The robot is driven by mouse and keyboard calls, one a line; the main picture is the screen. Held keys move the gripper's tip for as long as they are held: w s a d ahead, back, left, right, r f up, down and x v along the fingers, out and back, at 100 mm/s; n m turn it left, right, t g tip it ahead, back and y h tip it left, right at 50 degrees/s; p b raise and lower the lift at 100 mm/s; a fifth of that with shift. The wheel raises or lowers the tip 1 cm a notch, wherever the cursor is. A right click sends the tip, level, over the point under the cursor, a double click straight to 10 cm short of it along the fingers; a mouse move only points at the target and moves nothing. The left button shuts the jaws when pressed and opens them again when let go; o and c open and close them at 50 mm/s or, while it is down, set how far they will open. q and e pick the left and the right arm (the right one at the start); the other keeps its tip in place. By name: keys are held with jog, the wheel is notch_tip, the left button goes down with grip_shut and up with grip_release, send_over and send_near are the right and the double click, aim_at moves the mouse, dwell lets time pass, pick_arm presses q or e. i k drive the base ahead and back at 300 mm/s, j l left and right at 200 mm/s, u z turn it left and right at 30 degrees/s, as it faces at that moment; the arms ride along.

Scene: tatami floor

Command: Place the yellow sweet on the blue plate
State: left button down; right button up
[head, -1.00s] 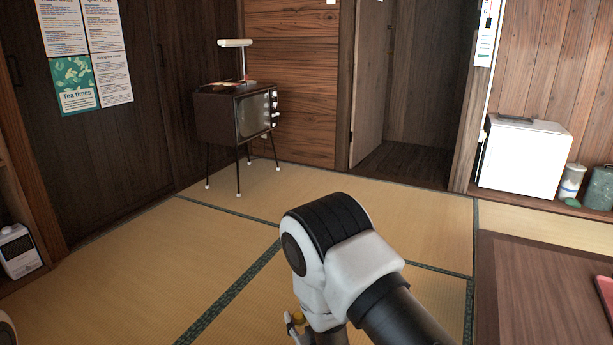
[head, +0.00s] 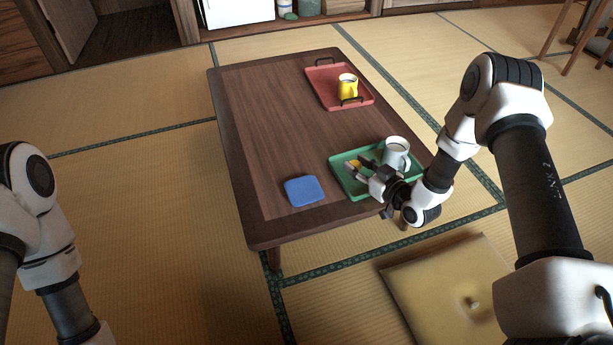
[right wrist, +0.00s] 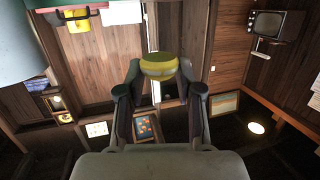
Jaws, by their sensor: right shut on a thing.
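My right gripper (head: 356,167) is shut on the yellow sweet (right wrist: 159,67), which sits between its fingertips in the right wrist view. In the head view the sweet (head: 355,163) shows as a small yellow spot at the fingertips, in front of the green tray (head: 350,188). I cannot tell its exact height above the tray. The blue plate (head: 304,191) is a flat rounded square on the low table, left of the gripper and the tray. Nothing is on the plate. My left arm shows at the left edge of the head view; its gripper is out of frame.
A pale mug (head: 396,154) stands on the green tray close beside my right gripper. A red tray (head: 325,85) with a yellow cup (head: 347,87) is farther back on the wooden table (head: 262,125). The tabletop between plate and gripper is narrow but clear.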

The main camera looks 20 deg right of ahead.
aim_at(304, 190)
jog(key=k+j, duration=0.15)
jog(key=j, duration=0.25)
jog(key=k+j+z, duration=0.1)
jog(key=j, duration=0.3)
jog(key=k+j, duration=0.2)
jog(key=j, duration=0.15)
jog(key=i+l, duration=0.1)
jog(key=i, duration=0.25)
jog(key=i+l, duration=0.1)
jog(key=i, duration=0.25)
